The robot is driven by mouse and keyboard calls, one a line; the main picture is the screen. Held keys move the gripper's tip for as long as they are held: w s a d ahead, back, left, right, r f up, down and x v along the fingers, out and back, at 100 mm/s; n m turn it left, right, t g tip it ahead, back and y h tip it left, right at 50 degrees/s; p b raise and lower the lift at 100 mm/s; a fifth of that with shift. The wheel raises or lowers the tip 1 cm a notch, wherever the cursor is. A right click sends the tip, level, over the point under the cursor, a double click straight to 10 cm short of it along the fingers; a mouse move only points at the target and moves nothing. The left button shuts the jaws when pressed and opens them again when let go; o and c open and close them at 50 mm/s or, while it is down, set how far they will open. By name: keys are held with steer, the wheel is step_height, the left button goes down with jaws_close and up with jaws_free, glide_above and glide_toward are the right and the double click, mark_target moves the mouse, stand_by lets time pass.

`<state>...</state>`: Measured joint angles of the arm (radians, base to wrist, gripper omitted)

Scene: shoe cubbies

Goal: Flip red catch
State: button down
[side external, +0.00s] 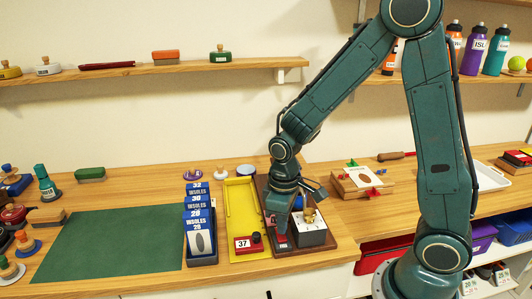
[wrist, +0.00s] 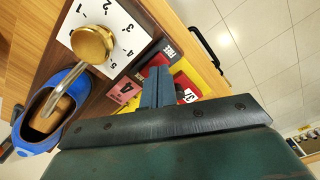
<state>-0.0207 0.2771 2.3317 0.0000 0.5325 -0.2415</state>
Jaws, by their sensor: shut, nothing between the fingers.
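My gripper (side external: 279,231) points down over the brown board (side external: 322,253), at its left part. In the wrist view its fingers (wrist: 157,84) are together and empty, beside a pink-red plate (wrist: 124,90) marked 4. A dark red panel lettered FREE (wrist: 167,52) is just past the fingertips. I cannot tell from these views whether either is the catch, or whether the fingers touch them. In the side view the plate (side external: 279,241) is partly hidden by my gripper. A small red piece (side external: 374,192) also sits on the wooden box (side external: 345,187) to the right.
Right of the fingers in the side view stands a box with a brass knob (side external: 309,215). Its numbered dial (wrist: 122,33) and a blue shoe (wrist: 31,132) show in the wrist view. A yellow tray (side external: 239,205) with a red 37 block (side external: 244,245) lies left. The green mat (side external: 115,240) is clear.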

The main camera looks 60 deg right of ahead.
steer(key=shift+r, duration=2.5)
steer(key=s+r+m+t, duration=0.3)
steer(key=s+r+t, duration=0.2)
steer(key=s+r, duration=0.8)
steer(key=shift+s+d+r+t, duration=0.2)
steer(key=shift+d+r+t, duration=0.1)
steer(key=shift+r, duration=0.4)
